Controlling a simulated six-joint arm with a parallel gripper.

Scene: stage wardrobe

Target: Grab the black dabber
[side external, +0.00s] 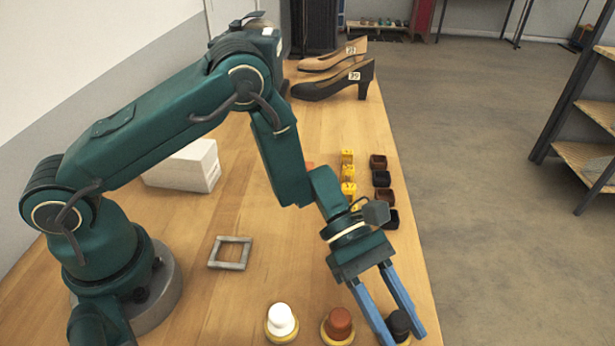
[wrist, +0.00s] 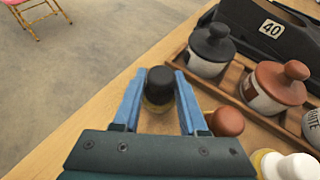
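The black dabber has a dark rounded top on a yellowish base. It stands upright near the table's front right edge in the side view (side external: 399,323) and shows in the wrist view (wrist: 160,85). My gripper (side external: 406,334) has two blue fingers, spread apart and pointing down. In the wrist view my gripper (wrist: 160,76) has one finger on each side of the dabber's top, with slim gaps visible. The fingers hide part of the dabber. A brown dabber (side external: 338,323) and a white dabber (side external: 282,320) stand in a row to its left in the side view.
In the wrist view, a wooden tray (wrist: 232,78) holds a black-lidded jar (wrist: 210,48) and a brown-lidded jar (wrist: 275,85), close to the dabbers. A grey square frame (side external: 230,252), a white box (side external: 185,166) and two shoes (side external: 335,84) are farther back.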

